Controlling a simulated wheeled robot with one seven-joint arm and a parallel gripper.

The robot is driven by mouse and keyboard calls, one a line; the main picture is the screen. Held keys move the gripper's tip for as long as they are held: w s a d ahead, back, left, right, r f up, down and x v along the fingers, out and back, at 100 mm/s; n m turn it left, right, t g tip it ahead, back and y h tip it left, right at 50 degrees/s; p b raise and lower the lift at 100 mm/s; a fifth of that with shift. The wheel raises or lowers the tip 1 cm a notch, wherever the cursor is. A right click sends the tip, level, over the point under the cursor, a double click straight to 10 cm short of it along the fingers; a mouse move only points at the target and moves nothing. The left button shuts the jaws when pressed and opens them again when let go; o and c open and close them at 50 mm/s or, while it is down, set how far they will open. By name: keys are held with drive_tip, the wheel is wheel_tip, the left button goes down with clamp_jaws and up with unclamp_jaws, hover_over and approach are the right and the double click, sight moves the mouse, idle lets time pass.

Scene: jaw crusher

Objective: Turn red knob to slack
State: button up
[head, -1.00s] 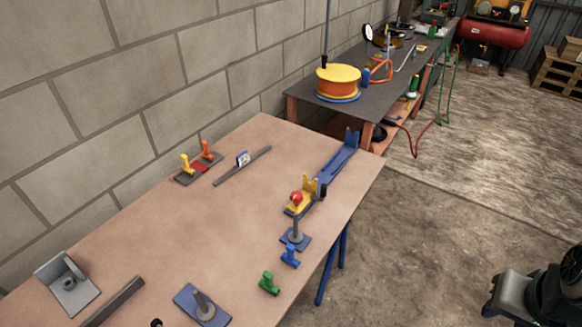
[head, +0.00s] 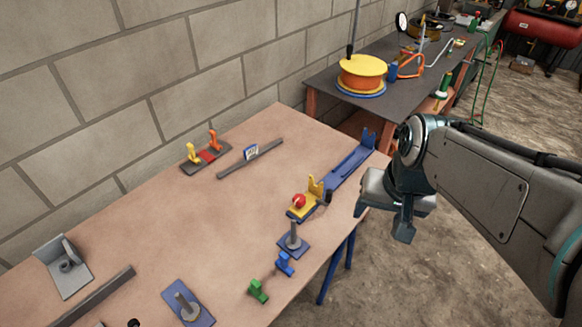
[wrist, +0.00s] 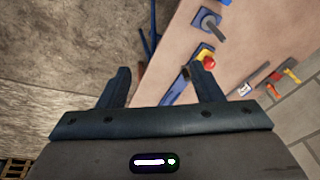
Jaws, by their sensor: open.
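The red knob (head: 299,201) sits on a yellow bracket (head: 316,187) at the near end of a long blue rail (head: 350,165), near the right edge of the table. It also shows in the wrist view (wrist: 209,62), just beyond the tip of the right finger. My gripper (wrist: 162,78) is open and empty, its two fingers wide apart. In the head view my gripper (head: 402,225) hangs just off the table's right edge, to the right of the knob and apart from it.
A blue base with a grey post (head: 293,240), a blue piece (head: 285,263) and a green piece (head: 258,290) stand nearer on the table (head: 215,225). A grey bar (head: 250,160) and a yellow-and-orange fixture (head: 205,155) lie toward the wall. The table's middle is clear.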

drive_tip(key=w+a+f+m+g+y+p, duration=0.1)
drive_tip(key=w+a+m, duration=0.1)
drive_tip(key=w+m, duration=0.3)
drive_tip(key=w+a+f+m+g+y+p, duration=0.1)
drive_tip(key=w+a+m+y, duration=0.15)
drive_tip(key=w, duration=0.45)
drive_tip(key=m+g+p, duration=0.1)
drive_tip(key=m+p, duration=0.2)
drive_tip(key=m, duration=0.4)
approach(300, 198)
drive_tip(key=p+x, duration=0.1)
drive_tip(key=x, duration=0.8)
drive_tip(key=c, duration=1)
